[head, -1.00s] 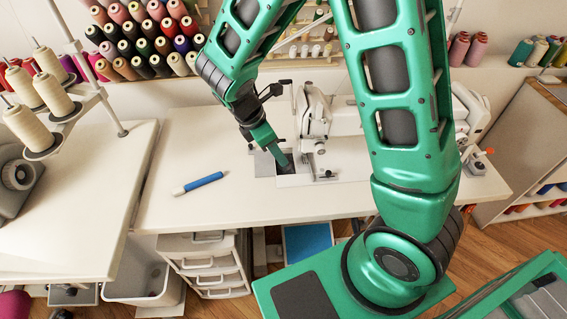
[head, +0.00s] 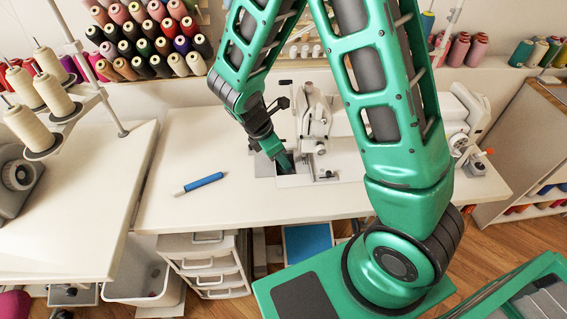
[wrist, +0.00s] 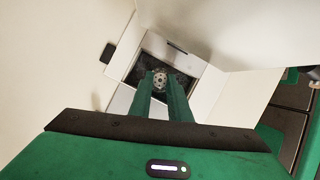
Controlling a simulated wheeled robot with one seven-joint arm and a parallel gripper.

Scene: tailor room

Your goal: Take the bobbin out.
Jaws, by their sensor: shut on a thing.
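The bobbin (wrist: 160,79) shows in the wrist view as a small round metallic disc with holes. It sits between the two green fingertips of my gripper (wrist: 160,88), which is shut on it. Behind the fingertips is a dark rectangular opening (wrist: 129,76) in the pale machine bed. In the head view my gripper (head: 285,162) points down at the front left of the white sewing machine (head: 318,117). There the bobbin is hidden by the fingers. I cannot tell how far the bobbin is from the walls of the opening.
The white table (head: 230,208) is mostly clear left of the machine, apart from a blue and white pen-like tool (head: 198,184). The sewing machine's body stands close on the right of my gripper. A thread stand (head: 98,95) with cream cones stands at the left.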

